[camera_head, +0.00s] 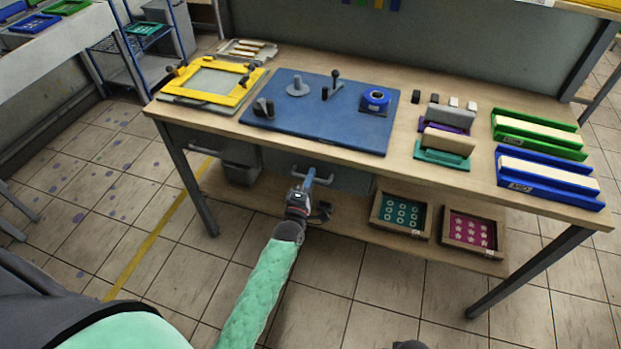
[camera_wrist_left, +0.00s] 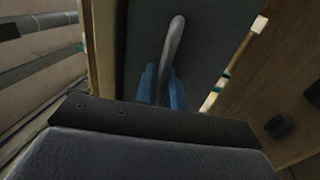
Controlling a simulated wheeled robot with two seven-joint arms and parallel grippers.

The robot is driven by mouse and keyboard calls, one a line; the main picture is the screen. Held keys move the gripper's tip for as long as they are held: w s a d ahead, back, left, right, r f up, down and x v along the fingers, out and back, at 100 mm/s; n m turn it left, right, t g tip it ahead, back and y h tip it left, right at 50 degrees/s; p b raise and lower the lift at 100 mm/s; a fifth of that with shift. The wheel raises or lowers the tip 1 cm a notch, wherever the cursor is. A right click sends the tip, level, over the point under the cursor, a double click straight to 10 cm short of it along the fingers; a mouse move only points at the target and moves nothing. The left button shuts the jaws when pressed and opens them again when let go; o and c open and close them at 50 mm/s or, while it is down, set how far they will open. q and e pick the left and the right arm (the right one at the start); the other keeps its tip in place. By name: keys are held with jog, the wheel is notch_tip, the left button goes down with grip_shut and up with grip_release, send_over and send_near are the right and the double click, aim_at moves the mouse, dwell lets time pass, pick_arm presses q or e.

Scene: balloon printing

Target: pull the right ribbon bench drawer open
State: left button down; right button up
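The right ribbon bench drawer (camera_head: 345,179) has a grey front under the bench top and looks closed. Its pale bar handle (camera_head: 322,181) is partly covered by my left gripper (camera_head: 308,180), which reaches up to it from below. In the left wrist view the curved grey handle (camera_wrist_left: 177,38) runs between the blue fingers of the left gripper (camera_wrist_left: 162,88), one finger on each side. The fingers sit close against the bar with little gap. The grey drawer front (camera_wrist_left: 205,45) lies behind them. My right gripper is not recognisable in either view.
The wooden bench (camera_head: 225,118) carries a blue mat (camera_head: 320,125), a yellow frame (camera_head: 185,84) and green and blue trays on the right. A grey bin (camera_head: 240,165) and framed panels (camera_head: 402,215) stand on the lower shelf. Floor in front of the bench is clear.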

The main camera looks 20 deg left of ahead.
pick_arm(q)
jog(key=shift+s, duration=0.1)
